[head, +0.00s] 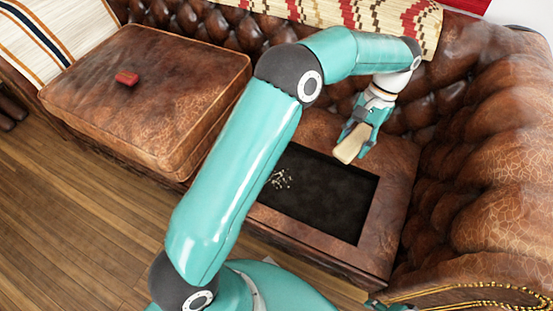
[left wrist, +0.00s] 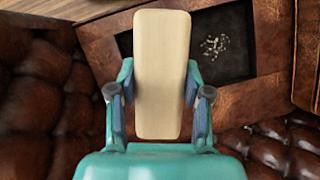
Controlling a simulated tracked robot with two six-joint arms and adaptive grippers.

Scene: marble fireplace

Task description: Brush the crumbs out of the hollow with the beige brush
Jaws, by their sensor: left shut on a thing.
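The beige brush (head: 350,146) is a flat block held in my left gripper (head: 366,126), whose fingers are shut on its two sides. In the left wrist view the brush (left wrist: 161,70) stands between the fingers of the gripper (left wrist: 160,95). The hollow (head: 325,201) is a dark rectangular recess in the leather sofa seat; it also shows in the left wrist view (left wrist: 235,70). The pale crumbs (head: 281,180) lie in a cluster in its left part, and they show in the left wrist view (left wrist: 214,46). The brush is at the hollow's back right edge, seemingly above it. My right gripper is not clearly visible.
A removed leather cushion (head: 150,90) lies at the left with a small red block (head: 127,78) on it. The tufted sofa back (head: 220,22) and right armrest (head: 490,160) bound the seat. A patterned throw (head: 350,16) hangs behind. Wooden floor (head: 70,220) is at the front left.

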